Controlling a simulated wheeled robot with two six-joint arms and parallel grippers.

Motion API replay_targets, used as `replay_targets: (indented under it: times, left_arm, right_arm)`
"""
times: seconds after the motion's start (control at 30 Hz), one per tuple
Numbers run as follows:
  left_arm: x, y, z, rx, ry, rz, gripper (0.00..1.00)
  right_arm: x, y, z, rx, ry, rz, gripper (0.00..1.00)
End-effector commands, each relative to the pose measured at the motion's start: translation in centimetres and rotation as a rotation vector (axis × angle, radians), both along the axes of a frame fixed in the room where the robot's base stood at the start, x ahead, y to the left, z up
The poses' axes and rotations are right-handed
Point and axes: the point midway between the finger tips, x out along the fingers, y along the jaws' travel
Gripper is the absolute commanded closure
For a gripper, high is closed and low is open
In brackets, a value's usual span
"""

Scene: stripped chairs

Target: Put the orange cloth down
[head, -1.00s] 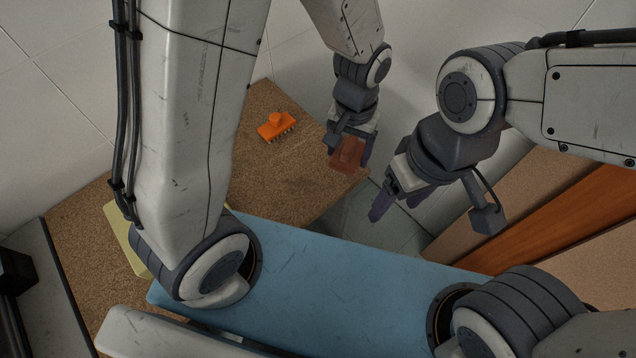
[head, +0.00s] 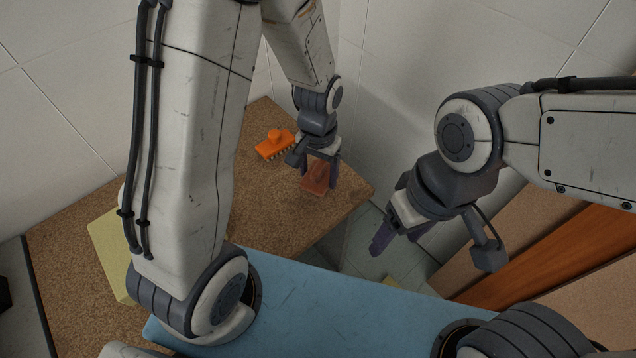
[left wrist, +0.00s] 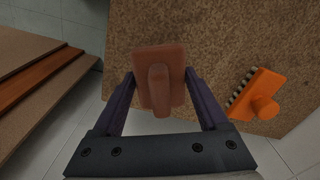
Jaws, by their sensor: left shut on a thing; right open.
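My right gripper (head: 385,222) is open and empty, off to the right of that tabletop.
An orange brush (head: 275,145) with bristles lies on the tabletop, left of the cloth in the head view. A blue panel (head: 330,305) lies in front, and a yellow piece (head: 110,255) is at the left. Brown and orange boards (head: 550,255) are at the right. Bare tabletop lies in front of the cloth.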

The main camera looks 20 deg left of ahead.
Motion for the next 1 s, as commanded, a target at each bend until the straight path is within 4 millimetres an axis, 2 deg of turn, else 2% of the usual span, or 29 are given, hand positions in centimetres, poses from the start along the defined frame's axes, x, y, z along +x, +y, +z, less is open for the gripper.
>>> replay_targets:
  times: [0.3,0.8,0.83,0.9,1.0]
  left_arm:
    - [0.0,0.1,-3.9,0.001,0.003,-0.001,0.76]
    - [0.0,0.0,-4.8,0.0,0.0,-0.001,0.76]
    - [0.0,0.0,-4.8,0.0,0.0,-0.001,0.2]
    - [0.0,0.1,-4.8,0.0,0.0,0.0,0.0]
    - [0.0,0.0,-4.8,0.0,0.001,0.0,0.0]
  right_arm:
    - [0.0,0.0,-1.1,0.0,0.0,0.0,0.31]
    - [0.0,0.0,-1.4,0.0,0.0,0.0,0.31]
    - [0.0,0.0,-1.4,0.0,0.0,0.0,0.31]
    - [0.0,0.0,-1.3,0.0,0.0,0.0,0.31]
    - [0.0,0.0,-1.4,0.0,0.0,0.0,0.31]
